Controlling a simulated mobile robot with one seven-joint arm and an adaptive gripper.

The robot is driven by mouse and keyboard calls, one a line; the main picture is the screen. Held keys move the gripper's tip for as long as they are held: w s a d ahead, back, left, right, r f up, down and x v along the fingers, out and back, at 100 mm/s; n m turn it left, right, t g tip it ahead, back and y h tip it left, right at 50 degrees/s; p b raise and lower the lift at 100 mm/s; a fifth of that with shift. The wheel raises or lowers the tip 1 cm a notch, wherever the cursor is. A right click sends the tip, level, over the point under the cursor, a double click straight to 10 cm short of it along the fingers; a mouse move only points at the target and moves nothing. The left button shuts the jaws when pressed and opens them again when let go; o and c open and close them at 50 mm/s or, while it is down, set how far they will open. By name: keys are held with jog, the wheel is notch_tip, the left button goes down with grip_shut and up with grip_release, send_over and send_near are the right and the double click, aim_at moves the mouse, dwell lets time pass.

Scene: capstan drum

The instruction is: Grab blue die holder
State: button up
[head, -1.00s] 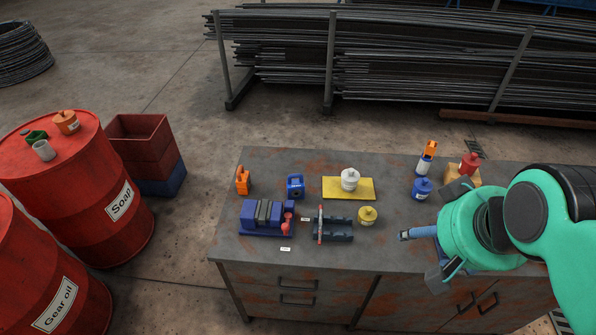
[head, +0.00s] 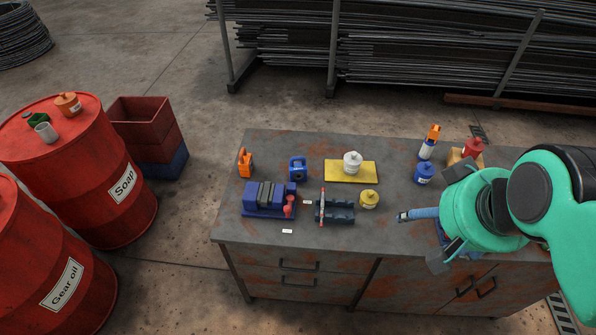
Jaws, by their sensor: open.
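A small blue block with a dark round opening (head: 298,168), which looks like the blue die holder, stands on the bench at the back left of centre, behind the blue vise. My gripper (head: 448,217) is open at the right of the bench, well to the right of the block and apart from it. A blue-grey handled tool (head: 421,214) shows beside the gripper, pointing left. I cannot tell whether they touch.
The bench holds a blue vise (head: 265,198), a dark fixture (head: 335,211), a yellow pot (head: 369,199), a white pot (head: 352,163) on a yellow mat, an orange can (head: 245,163) and a blue pot (head: 424,174). Red barrels (head: 75,170) stand at left.

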jog(key=w+a+b, duration=0.1)
jog(key=w+a, duration=0.2)
jog(key=w, duration=0.8)
jog(key=n+g+y+b, duration=0.1)
jog(key=n+b, duration=0.2)
jog(key=b, duration=0.1)
send_over(298, 167)
jog(key=s, duration=0.5)
notch_tip(298, 167, down, 30)
jog(key=r, duration=0.1)
jog(key=shift+w+d+f, duration=0.2)
jog(key=shift+d+f, duration=0.05)
jog(key=shift+d, duration=0.15)
jog(key=shift+b+x, duration=0.9)
jog(key=shift+x, duration=3.4)
jog(key=shift+s, duration=0.1)
